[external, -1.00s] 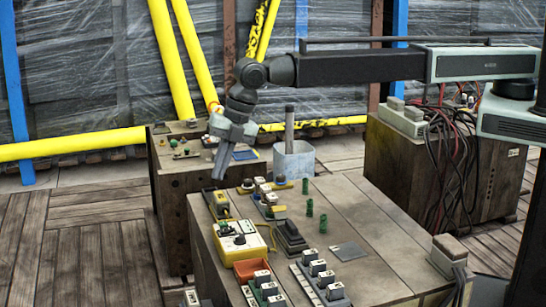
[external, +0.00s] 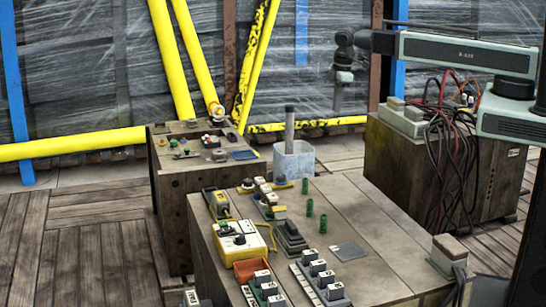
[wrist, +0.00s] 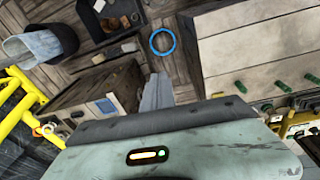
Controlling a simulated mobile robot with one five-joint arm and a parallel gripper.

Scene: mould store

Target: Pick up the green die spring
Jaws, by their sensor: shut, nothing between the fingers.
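Green springs also show at the right of the wrist view (wrist: 240,86). My gripper (external: 343,78) hangs at the upper middle of the external view, behind and above the table, well apart from the springs. In the wrist view its fingers (wrist: 157,90) are together and empty.
The near table (external: 375,225) also bears a yellow meter (external: 241,240), an orange tray (external: 251,270), a dark block (external: 290,240) and a grey plate (external: 349,252). A blue ring (wrist: 162,41) shows in the wrist view.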

